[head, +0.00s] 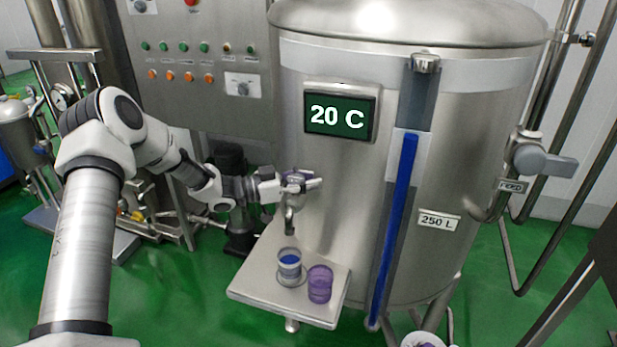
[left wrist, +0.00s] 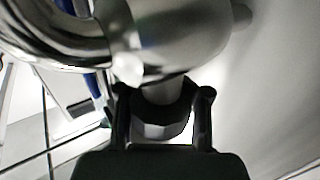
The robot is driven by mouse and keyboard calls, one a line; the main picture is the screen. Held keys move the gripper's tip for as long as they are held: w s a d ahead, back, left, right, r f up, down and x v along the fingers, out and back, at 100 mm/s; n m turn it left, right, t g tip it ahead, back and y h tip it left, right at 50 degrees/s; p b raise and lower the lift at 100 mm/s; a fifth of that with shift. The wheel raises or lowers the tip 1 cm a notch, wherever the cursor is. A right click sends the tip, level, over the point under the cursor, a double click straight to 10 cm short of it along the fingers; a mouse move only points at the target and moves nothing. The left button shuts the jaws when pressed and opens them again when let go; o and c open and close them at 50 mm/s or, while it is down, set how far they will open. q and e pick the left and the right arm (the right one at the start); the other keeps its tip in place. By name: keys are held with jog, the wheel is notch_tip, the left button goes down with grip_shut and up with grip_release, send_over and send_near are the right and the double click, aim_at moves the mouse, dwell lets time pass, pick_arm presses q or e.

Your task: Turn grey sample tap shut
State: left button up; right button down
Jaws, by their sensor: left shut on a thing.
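The grey sample tap (head: 291,200) sticks out from the front of the steel tank, above a small shelf. Its spout points down. My left gripper (head: 297,182) is at the top of the tap and shut on its handle. In the left wrist view, the two dark fingers (left wrist: 162,108) stand on either side of a grey metal stub of the tap (left wrist: 166,90). The fingers partly hide the handle, so I cannot tell its exact angle. No liquid stream shows below the spout. My right gripper is not in view.
The steel shelf (head: 262,296) holds a cup with blue in it (head: 289,263) and a purple cup (head: 319,284) beside it. The tank (head: 470,150) carries a 20 C display (head: 338,117) and a blue level strip (head: 397,200). A button panel (head: 200,60) stands behind my left arm.

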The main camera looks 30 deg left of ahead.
pick_arm(q)
jog(key=m+g+h, duration=0.2)
jog(key=g+h, duration=0.1)
jog(key=shift+s+d+f+m, duration=0.2)
jog(key=shift+s+m, duration=0.05)
jog(key=shift+m, duration=0.15)
grip_shut()
jog(key=m+g+h+b, duration=0.1)
jog(key=m+g+b, duration=0.1)
jog(key=g, duration=0.1)
jog(key=s+m+g+h+b, duration=0.1)
jog(key=m+g+b, duration=0.1)
jog(key=g, duration=0.2)
jog(key=s+m+g+h+b, duration=0.1)
jog(key=m+g+b, duration=0.1)
jog(key=m+g, duration=0.1)
jog(key=shift+d+r+g+b, duration=0.15)
jog(key=shift+r+g+b, duration=0.15)
jog(key=shift+r+g, duration=0.15)
